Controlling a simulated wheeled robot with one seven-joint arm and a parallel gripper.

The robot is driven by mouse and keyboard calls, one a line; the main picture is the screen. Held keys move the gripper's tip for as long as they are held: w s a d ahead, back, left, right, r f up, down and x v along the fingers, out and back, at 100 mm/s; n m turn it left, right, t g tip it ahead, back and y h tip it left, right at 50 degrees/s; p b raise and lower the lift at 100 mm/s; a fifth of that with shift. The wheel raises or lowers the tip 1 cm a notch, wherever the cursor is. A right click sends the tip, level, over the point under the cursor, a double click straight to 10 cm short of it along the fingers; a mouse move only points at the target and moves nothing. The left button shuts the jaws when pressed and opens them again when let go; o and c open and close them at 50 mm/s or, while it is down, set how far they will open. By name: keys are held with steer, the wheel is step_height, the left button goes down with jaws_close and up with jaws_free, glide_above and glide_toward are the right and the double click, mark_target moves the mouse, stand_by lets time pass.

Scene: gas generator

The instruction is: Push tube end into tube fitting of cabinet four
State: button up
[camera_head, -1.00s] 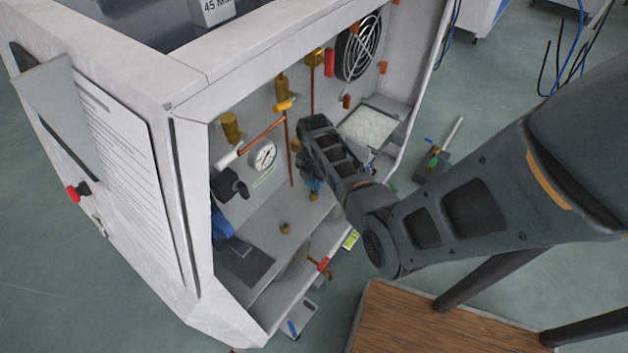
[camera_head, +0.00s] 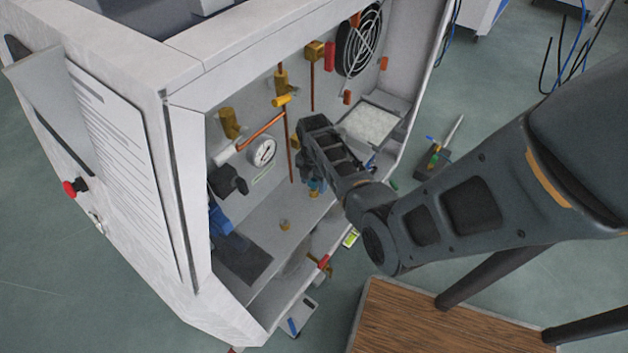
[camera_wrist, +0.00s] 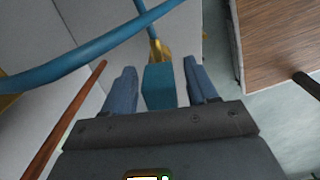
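The open cabinet (camera_head: 240,60) holds brass fittings, copper pipes and a gauge. My gripper reaches inside it, past the gauge; its fingertips are hidden in the head view. In the wrist view, my gripper (camera_wrist: 161,80) has its two blue fingers apart. A short teal tube piece (camera_wrist: 158,88) lies between them, with narrow gaps visible on both sides. A brass fitting (camera_wrist: 158,50) sits just beyond that piece, with more teal tube above it. A longer teal tube (camera_wrist: 75,62) crosses the upper left. I cannot tell which tube end belongs to which fitting. No cabinet number is readable.
A copper pipe (camera_wrist: 70,125) runs close left of the fingers. The gauge (camera_head: 262,152), a brass valve with yellow handle (camera_head: 283,98) and the fan (camera_head: 358,40) are on the cabinet's back wall. A wooden-topped table (camera_head: 420,318) stands below my arm.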

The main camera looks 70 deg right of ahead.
steer(key=shift+o, duration=0.6)
step_height(320, 180, up, 8)
steer(key=shift+f+p, duration=0.1)
steer(key=shift+p, duration=0.4)
